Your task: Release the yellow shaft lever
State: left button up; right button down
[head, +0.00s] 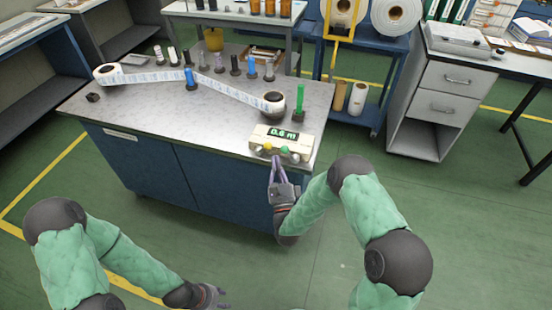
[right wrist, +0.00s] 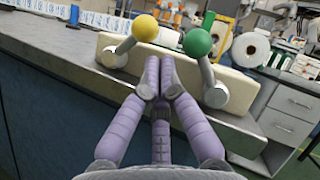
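The yellow shaft lever (right wrist: 145,27) has a round yellow knob on a grey arm, at the front of a cream control box (right wrist: 230,88). In the head view its knob (head: 267,147) sits left of the green-knobbed lever (head: 285,149). The green lever (right wrist: 197,43) is also in the right wrist view. My right gripper (right wrist: 159,72) has its purple fingertips together in front of the box, between the two levers, with nothing seen between them. In the head view it (head: 274,160) is just below the knobs. My left gripper (head: 222,297) is low over the floor, away from the bench; its fingers are too small to judge.
The box display reads about 0.6 m. A printed web runs across the bench (head: 230,118) between a left roll (head: 108,74) and a right roll (head: 273,103). A green post (head: 298,103) and several small spools stand nearby. The floor before the bench is clear.

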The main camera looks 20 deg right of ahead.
jog(key=shift+x, duration=0.9)
jog(key=shift+r+n+y+p, duration=0.4)
jog(key=shift+n+y, duration=0.2)
jog(key=shift+n, duration=0.4)
jog(key=shift+n+g, duration=0.3)
jog(key=shift+g, duration=0.1)
jog(key=shift+r+n+y+p, duration=0.15)
jog(key=shift+n+y+p, duration=0.25)
jog(key=shift+n+p, duration=0.2)
